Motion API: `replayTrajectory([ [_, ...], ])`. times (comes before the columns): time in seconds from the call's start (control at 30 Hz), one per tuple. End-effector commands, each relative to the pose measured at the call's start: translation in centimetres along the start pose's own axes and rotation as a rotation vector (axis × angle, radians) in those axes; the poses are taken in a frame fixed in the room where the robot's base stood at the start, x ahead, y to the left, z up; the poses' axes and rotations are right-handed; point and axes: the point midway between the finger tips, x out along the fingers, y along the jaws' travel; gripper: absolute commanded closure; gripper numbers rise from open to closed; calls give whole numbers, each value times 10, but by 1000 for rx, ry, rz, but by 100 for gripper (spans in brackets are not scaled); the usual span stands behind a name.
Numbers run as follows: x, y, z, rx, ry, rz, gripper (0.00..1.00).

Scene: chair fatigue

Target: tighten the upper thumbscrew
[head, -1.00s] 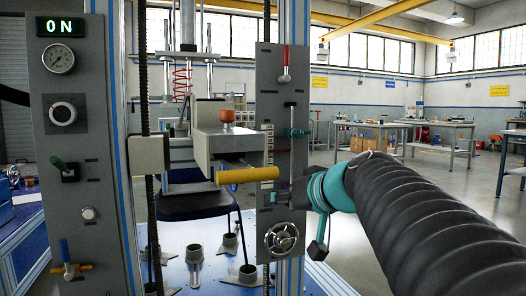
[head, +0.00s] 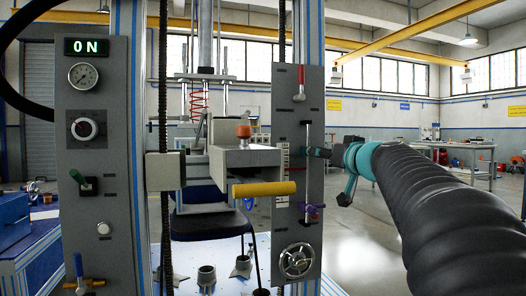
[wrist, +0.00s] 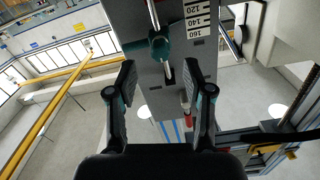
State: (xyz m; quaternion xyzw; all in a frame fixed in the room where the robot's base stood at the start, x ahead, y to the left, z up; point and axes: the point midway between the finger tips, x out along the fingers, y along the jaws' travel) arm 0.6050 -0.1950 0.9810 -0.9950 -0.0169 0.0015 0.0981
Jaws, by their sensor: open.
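The upper thumbscrew is a teal knob (head: 319,152) on the slotted scale on the right grey panel. In the wrist view the teal thumbscrew (wrist: 159,43) sits beside the printed scale, beyond my fingertips and roughly between their lines. My gripper (wrist: 165,80) is open and empty, its two dark fingers apart. In the head view my gripper (head: 341,155) is at the thumbscrew's height, just right of it and partly hidden by my wrist. A lower purple thumbscrew (head: 313,209) sits further down the same slot.
The right panel (head: 285,110) also carries a red-handled lever (head: 299,86) above and a handwheel (head: 296,260) below. A yellow-padded bar (head: 264,189) juts out left of the panel. A chair (head: 210,224) stands behind.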

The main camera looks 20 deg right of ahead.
Motion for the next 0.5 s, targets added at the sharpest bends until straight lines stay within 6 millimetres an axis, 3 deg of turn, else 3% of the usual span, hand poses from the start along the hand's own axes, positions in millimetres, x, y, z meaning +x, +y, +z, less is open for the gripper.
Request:
replayTrajectory([
  [0.2,36,-1,-1,1,-1,-1,49],
  [0.5,54,0,0,0,0,0,49],
])
